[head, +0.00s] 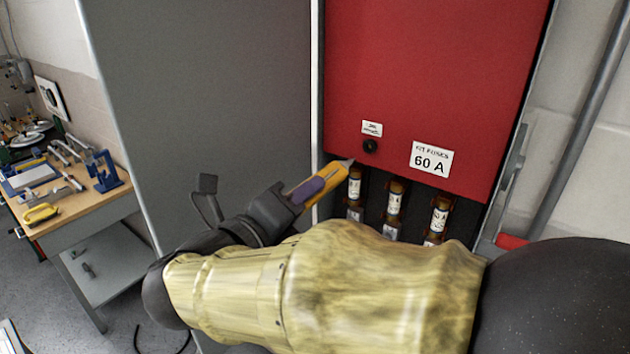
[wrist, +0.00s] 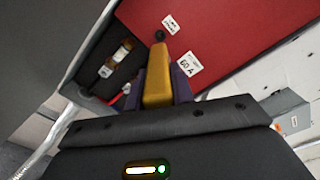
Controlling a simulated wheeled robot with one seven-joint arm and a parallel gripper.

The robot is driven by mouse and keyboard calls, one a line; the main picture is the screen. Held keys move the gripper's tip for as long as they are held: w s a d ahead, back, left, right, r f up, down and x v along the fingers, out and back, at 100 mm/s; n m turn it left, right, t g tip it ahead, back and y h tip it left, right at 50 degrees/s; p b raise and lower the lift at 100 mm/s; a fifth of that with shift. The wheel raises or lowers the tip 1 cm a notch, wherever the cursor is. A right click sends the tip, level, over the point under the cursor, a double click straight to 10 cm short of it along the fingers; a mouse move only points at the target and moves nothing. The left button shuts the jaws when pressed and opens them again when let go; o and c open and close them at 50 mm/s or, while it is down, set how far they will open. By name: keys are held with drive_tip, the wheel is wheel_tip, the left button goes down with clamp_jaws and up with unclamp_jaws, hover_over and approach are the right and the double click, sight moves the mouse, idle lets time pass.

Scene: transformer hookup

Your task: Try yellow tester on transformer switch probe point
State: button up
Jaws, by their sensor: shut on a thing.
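The yellow tester (head: 328,178) is held in my gripper (head: 308,190), shut on it between purple finger pads. Its grey pointed tip aims up and right toward a round black probe point (head: 370,146) on the red panel (head: 430,70). In the head view a small gap shows between tip and point. In the wrist view the tester (wrist: 158,82) points away from my gripper (wrist: 162,90), with the probe point (wrist: 159,36) just beyond its far end. The tip is hidden there, so contact cannot be told from that view.
Several fuses (head: 394,202) stand in a dark recess below the red panel. A white label (head: 372,128) sits above the probe point and a "60 A" label (head: 430,160) to its right. A grey cabinet door (head: 210,110) stands open at left. A workbench (head: 95,195) holds tools.

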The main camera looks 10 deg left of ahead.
drive_tip(key=shift+p+x, duration=0.75)
drive_tip(key=shift+x, duration=1.15)
drive_tip(key=shift+w+d, duration=0.15)
drive_tip(key=shift+w, duration=0.3)
drive_tip(key=shift+b, duration=0.8)
idle(2.2)
